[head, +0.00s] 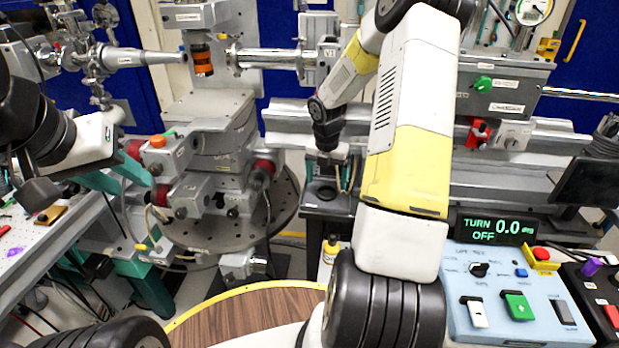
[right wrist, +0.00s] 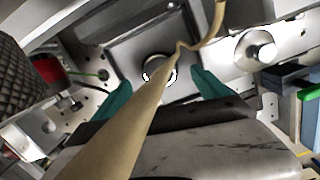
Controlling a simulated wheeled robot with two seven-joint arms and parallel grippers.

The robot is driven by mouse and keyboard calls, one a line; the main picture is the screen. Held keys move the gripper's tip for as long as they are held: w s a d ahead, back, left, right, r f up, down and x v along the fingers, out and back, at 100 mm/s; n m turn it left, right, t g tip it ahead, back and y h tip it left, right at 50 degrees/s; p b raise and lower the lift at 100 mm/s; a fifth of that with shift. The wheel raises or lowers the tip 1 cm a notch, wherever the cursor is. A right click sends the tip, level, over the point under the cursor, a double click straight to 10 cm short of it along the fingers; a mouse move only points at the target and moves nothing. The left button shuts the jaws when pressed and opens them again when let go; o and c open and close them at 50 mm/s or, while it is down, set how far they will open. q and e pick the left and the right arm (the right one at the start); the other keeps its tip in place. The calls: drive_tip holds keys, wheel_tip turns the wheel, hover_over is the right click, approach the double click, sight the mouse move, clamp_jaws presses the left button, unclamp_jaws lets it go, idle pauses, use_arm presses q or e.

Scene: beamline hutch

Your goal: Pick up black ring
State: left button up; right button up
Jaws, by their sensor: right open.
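My right gripper (head: 328,178) hangs over a small dark shelf in the middle of the head view. Its two teal fingers are apart, with nothing seen between their tips. In the right wrist view the teal fingers (right wrist: 160,92) stand on either side of a small dark round piece (right wrist: 157,67), which looks like the black ring. It lies on a grey metal plate beyond the fingertips, partly hidden by a tan hose. In the head view a dark round shape (head: 326,193) shows under the right gripper. My left gripper (head: 128,180) is at the left, its teal fingers spread and empty.
The tan hose (right wrist: 125,130) crosses close in front of the right wrist camera. A metal stage column (head: 210,120) with red knobs stands between my arms. A blue control panel (head: 510,290) is at the lower right. A workbench (head: 50,240) is at the left.

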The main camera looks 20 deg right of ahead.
sight(327, 192)
drive_tip(key=f, duration=0.4)
drive_tip(key=shift+w+d, duration=0.1)
drive_tip(key=shift+w, duration=0.1)
drive_tip(key=c, duration=1.4)
drive_tip(key=shift+r, duration=0.15)
drive_tip(key=shift+r, duration=0.6)
wheel_tip(327, 192, up, 2)
drive_tip(key=shift+r, duration=0.2)
drive_tip(key=s+a, duration=0.2)
drive_tip(key=s, duration=0.3)
drive_tip(key=s+a, duration=0.2)
drive_tip(key=s, duration=0.2)
drive_tip(key=s+a+r, duration=0.1)
drive_tip(key=s+a, duration=0.1)
drive_tip(key=s, duration=0.3)
drive_tip(key=shift+s+a, duration=0.25)
drive_tip(key=shift+s, duration=0.1)
